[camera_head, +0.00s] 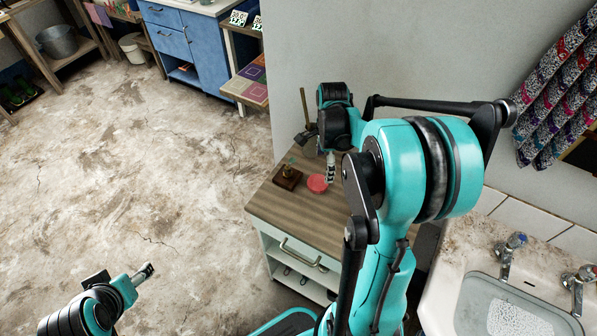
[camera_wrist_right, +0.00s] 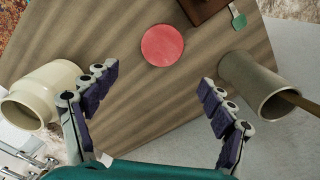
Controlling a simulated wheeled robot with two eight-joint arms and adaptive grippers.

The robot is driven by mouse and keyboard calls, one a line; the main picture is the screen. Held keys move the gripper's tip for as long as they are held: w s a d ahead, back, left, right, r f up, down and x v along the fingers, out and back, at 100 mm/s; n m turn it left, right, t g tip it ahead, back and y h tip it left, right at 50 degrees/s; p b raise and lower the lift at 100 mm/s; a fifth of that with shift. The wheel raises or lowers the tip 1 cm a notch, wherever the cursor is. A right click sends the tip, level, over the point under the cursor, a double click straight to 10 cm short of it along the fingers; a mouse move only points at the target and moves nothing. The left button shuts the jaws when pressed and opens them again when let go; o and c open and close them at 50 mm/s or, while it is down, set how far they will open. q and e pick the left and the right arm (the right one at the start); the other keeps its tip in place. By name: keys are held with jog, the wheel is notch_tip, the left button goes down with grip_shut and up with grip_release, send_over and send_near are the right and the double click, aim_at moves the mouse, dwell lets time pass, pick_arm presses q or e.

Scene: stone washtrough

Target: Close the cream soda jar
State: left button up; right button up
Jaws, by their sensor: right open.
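A cream-coloured jar (camera_wrist_right: 42,92) stands at the left of the right wrist view, with its round open mouth towards the left edge. In the head view I cannot make it out behind my right arm. A flat round red lid (camera_wrist_right: 162,45) lies on the wooden top of a small cabinet; it also shows in the head view (camera_head: 317,183). My right gripper (camera_wrist_right: 150,98) is open and empty above the cabinet top, its fingers pointing down, and it also shows in the head view (camera_head: 330,168). The lid is apart from its fingers. My left gripper (camera_head: 147,271) is low at the left, over the floor, far from the cabinet.
A tan cylindrical pot (camera_wrist_right: 258,85) with a stick in it stands right of my right gripper in the wrist view. A dark brown block (camera_head: 287,177) sits beside the lid. The wall is behind the cabinet (camera_head: 262,205), and a stone washtrough (camera_head: 445,285) is to its right.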

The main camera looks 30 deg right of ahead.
aim_at(319, 182)
jog(key=shift+w, duration=0.15)
jog(key=shift+f, duration=0.1)
jog(key=shift+f+b, duration=0.5)
jog(key=shift+f, duration=0.75)
jog(key=f+b, duration=0.1)
jog(key=f, duration=0.1)
jog(key=a+f+b, duration=0.1)
jog(key=f, duration=0.1)
jog(key=shift+w+f+b, duration=0.15)
jog(key=shift+f+b, duration=0.15)
jog(key=shift+f, duration=0.35)
